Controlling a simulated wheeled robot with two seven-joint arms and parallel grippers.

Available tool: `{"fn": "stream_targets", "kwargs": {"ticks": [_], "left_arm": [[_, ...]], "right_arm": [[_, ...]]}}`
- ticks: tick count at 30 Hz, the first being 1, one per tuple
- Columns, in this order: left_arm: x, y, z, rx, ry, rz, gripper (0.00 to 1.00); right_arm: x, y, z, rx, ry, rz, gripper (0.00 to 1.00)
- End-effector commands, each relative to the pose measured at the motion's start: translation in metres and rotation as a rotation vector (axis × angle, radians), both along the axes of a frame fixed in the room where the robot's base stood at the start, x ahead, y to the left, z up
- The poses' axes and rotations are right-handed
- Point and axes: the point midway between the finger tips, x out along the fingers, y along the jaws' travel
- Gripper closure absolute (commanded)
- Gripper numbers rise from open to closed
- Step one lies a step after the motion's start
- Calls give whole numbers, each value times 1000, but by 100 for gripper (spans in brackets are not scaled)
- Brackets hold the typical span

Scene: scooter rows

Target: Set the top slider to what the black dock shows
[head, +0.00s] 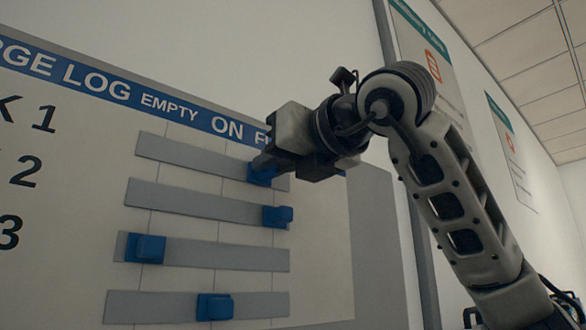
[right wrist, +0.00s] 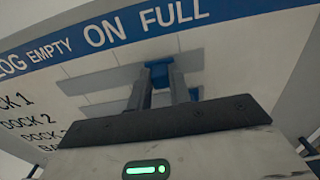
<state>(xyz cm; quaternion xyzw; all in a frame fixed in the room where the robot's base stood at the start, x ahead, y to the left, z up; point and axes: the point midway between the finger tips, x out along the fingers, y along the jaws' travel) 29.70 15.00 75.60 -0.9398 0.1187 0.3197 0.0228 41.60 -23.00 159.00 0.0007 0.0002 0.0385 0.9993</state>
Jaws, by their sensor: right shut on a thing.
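The charge log board (head: 330,230) fills the left of the head view, with a blue header reading EMPTY, ON and a partly hidden FULL. The top slider's blue knob (head: 262,176) sits on the uppermost grey track (head: 190,155), towards its right end. My right gripper (head: 258,164) is shut on this knob and partly covers it. In the right wrist view the knob (right wrist: 160,71) is between the two fingertips (right wrist: 160,80), between the ON and FULL columns. The black dock is not in view, nor is my left gripper.
Below are more blue knobs: the second (head: 277,216) near its track's right end, the third (head: 145,247) near the left, the fourth (head: 215,306) around the middle. A wall poster (head: 432,65) hangs behind my right arm.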

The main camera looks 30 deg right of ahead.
Motion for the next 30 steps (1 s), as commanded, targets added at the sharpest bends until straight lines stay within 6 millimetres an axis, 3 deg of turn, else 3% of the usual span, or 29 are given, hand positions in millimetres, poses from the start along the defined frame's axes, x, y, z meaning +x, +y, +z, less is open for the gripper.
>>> {"fn": "stream_targets", "kwargs": {"ticks": [1,6,17,18,20,30], "left_arm": [[0,0,-1,-1,-2,-1,64],[1,0,-1,-2,-6,-3,64],[1,-2,-1,-3,-5,-6,64],[1,-2,-1,-2,-5,-6,64],[1,-2,-1,-2,-5,-6,64],[1,-2,-2,-2,-5,-6,64]], "right_arm": [[-1,17,-2,-6,0,8,100],[-4,47,-1,-2,1,5,100],[-5,54,0,1,-1,1,100],[-5,53,0,1,-1,1,78],[-5,53,0,1,-1,1,61],[-7,53,0,0,-1,2,58]]}}
